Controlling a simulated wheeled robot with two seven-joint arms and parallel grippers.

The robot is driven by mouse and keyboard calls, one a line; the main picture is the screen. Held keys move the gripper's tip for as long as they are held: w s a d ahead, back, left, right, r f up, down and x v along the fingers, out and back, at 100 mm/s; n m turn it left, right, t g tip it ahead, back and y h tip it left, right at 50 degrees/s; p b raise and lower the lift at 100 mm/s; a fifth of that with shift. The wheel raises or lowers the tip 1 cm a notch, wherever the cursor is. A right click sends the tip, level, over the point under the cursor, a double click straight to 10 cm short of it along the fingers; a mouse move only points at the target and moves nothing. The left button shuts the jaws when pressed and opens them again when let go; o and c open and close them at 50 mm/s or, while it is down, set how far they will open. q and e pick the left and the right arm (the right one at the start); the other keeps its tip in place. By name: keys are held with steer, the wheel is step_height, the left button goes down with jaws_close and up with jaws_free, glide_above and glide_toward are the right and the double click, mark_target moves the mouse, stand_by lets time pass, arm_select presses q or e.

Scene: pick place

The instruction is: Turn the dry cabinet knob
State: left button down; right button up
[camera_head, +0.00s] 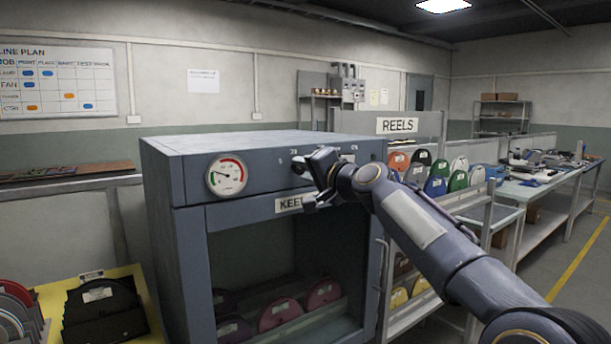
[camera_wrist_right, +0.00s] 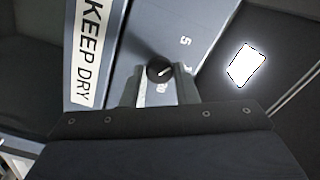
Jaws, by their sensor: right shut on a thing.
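The dry cabinet (camera_head: 175,230) is a grey-blue box with a round dial gauge (camera_head: 227,174) on its upper front panel. The knob (camera_wrist_right: 160,71) is small, round and black with a light pointer line, and numbers are printed around it. My right gripper (camera_wrist_right: 160,88) is shut on the knob, one finger on each side. In the head view my right gripper (camera_head: 315,170) is at the upper panel and hides the knob. My left gripper is not in view.
A "KEEP DRY" label (camera_wrist_right: 90,50) is beside the knob. The open cabinet front shows several reels (camera_head: 280,313) inside. A rack of coloured reels (camera_head: 437,187) stands to the right, and a yellow tray (camera_head: 140,290) with dark reels is at the lower left.

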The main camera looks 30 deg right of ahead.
steer(key=shift+f+n, duration=0.15)
steer(key=shift+n, duration=0.25)
steer(key=o, duration=1)
steer(key=shift+s, duration=0.1)
steer(key=s+b, duration=0.1)
steer(key=s, duration=0.6)
steer(key=shift+s+d+b, duration=0.3)
steer(key=shift+b, duration=0.05)
